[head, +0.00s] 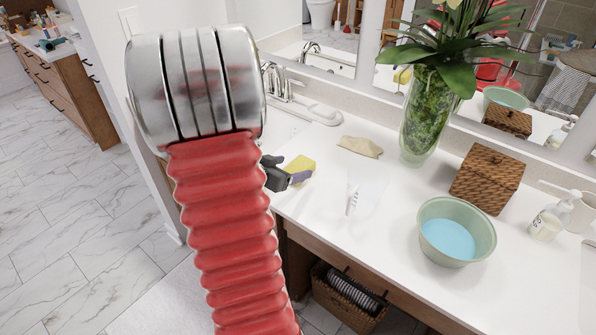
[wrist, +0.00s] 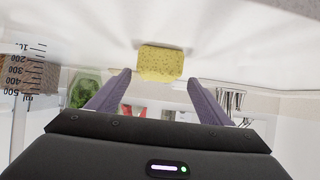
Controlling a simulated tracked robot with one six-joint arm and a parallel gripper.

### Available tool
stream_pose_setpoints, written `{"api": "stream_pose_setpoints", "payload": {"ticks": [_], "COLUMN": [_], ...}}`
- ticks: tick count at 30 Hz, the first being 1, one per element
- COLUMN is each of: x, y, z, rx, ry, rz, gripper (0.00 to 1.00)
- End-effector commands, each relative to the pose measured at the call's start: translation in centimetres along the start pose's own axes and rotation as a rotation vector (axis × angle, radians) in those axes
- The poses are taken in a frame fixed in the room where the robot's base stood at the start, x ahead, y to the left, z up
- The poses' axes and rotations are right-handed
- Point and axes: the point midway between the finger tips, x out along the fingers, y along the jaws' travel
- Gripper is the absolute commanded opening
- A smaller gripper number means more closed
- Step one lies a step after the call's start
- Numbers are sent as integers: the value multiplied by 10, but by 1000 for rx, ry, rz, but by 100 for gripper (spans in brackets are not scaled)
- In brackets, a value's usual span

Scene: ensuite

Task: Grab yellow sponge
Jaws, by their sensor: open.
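The yellow sponge (head: 300,164) lies on the white counter, left of the folded tan cloth in the head view. In the wrist view the sponge (wrist: 160,63) is just beyond the fingertips, centred between them. My gripper (wrist: 159,80) is open with nothing between its purple fingers. In the head view my gripper (head: 300,177) is low at the counter's front left edge, beside the sponge; my red arm hides part of the gripper's surroundings.
The counter also holds a tan cloth (head: 360,147), a clear measuring jug (head: 366,190), a green bowl of blue liquid (head: 457,232), a plant vase (head: 427,115), a wicker box (head: 487,178) and a soap bottle (head: 548,217). A faucet (head: 278,82) stands behind the sponge.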

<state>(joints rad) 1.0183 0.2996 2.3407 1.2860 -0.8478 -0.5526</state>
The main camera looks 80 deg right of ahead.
Motion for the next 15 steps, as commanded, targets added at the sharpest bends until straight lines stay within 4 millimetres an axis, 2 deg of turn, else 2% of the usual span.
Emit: {"api": "stream_pose_setpoints", "payload": {"ticks": [7, 15], "x": [32, 41], "y": [4, 3], "z": [1, 0], "rx": [0, 0], "ry": [-1, -1], "rz": [3, 0], "gripper": [73, 73]}}
